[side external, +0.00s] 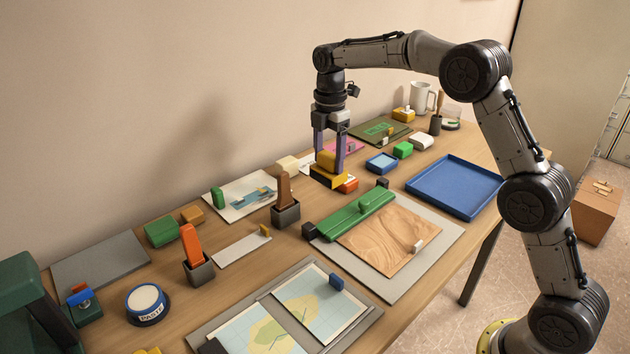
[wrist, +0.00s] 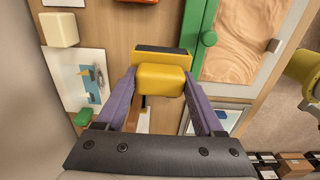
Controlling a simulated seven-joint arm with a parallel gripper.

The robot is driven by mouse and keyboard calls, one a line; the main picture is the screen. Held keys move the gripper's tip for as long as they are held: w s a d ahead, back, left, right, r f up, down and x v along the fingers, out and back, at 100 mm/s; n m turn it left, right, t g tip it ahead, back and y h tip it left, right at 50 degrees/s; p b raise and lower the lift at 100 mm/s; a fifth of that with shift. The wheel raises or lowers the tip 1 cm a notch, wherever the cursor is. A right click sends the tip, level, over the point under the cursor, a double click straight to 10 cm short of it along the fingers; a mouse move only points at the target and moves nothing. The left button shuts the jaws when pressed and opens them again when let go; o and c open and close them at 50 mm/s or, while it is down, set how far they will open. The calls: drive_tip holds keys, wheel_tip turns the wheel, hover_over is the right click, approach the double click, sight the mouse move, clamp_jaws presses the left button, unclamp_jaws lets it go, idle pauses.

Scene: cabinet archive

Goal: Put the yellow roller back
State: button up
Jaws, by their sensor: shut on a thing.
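A yellow block-shaped thing with a yellow and black base, which I take for the yellow roller (side external: 327,178), is between the two purple fingers of my gripper (side external: 328,160). In the wrist view the yellow roller (wrist: 161,79) sits between the fingertips of my gripper (wrist: 160,84), its dark-topped base beyond the handle. My gripper is shut on the handle and points down over the back middle of the table. I cannot tell whether the base touches the table. The roller partly hides an orange-red item (side external: 349,185) beside it in the side view.
A green bar with a knob (side external: 357,213) lies on a wood-grain board just in front. A cream block (side external: 287,165) and a dark holder with a brown handle (side external: 285,213) stand to the left. An empty blue tray (side external: 487,205) is at the right. A wall runs behind the table.

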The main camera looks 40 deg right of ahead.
drive_tip(key=shift+w+d+f, duration=0.1)
drive_tip(key=shift+w+f, duration=0.75)
drive_tip(key=shift+f, duration=0.65)
drive_tip(key=shift+w+f, duration=0.85)
drive_tip(key=shift+f, duration=0.6)
drive_tip(key=shift+w+d+f, duration=0.1)
drive_tip(key=shift+w+f, duration=0.75)
drive_tip(key=shift+f, duration=0.65)
drive_tip(key=shift+f, duration=0.15)
drive_tip(key=o, duration=1.5)
drive_tip(key=shift+c, duration=0.2)
wheel_tip(320, 180, up, 12)
drive_tip(key=shift+r, duration=0.2)
